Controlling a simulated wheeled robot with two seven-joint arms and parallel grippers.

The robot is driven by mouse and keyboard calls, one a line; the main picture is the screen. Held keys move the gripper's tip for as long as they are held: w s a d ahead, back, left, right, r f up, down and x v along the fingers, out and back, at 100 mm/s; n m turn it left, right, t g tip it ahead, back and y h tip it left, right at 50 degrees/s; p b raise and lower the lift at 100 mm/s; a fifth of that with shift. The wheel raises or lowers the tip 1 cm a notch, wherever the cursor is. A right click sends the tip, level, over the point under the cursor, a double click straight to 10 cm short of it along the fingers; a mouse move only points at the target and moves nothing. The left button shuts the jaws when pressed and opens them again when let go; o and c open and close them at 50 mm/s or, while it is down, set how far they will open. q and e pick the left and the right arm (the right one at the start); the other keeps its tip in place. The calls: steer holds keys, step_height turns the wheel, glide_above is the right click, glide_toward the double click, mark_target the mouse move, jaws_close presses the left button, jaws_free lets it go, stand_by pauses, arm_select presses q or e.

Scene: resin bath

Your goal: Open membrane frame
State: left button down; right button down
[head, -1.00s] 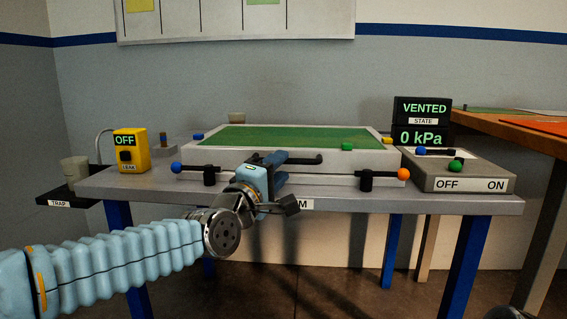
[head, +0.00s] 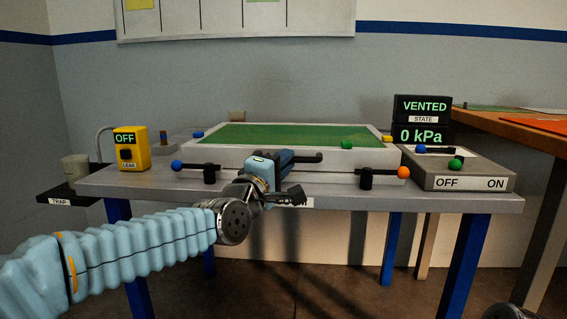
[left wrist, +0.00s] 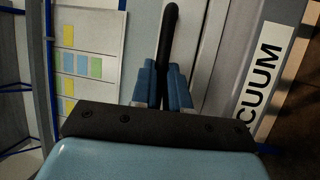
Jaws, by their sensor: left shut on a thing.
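The membrane frame (head: 375,158) is a pale rectangular frame around a green sheet (head: 285,135), lying nearly flat on the table. A black bar handle (head: 308,158) sticks out along its front edge. My left gripper (head: 284,160) is shut on this handle. In the left wrist view the blue fingers (left wrist: 164,88) close around the black handle (left wrist: 169,35), which extends beyond them. The fingers hide part of the frame's front. A blue-knobbed clamp (head: 209,174) and an orange-knobbed clamp (head: 366,178) stand at the front left and right.
A yellow leak box (head: 131,150) reads OFF at the left, above a trap shelf (head: 70,196). A switch box (head: 459,175) and a display (head: 422,120) reading VENTED and 0 kPa stand at the right. A wooden table (head: 510,125) is farther right.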

arm_select(q)
steer(key=shift+r, duration=0.1)
steer(key=r+p, duration=0.3)
steer(key=p, duration=0.2)
steer(key=w+r+g+p, duration=0.1)
steer(key=r+p, duration=0.3)
steer(key=r+n+g+y+p, duration=0.1)
steer(key=r+p, duration=0.2)
steer(key=p, duration=0.2)
steer(key=shift+w+r+p, duration=0.15)
steer(key=shift+r+p, duration=0.2)
steer(key=shift+r, duration=0.05)
steer(key=w+r+p, duration=0.6)
steer(key=r, duration=0.5)
steer(key=shift+w+r+p, duration=0.15)
steer(key=shift+p, duration=0.15)
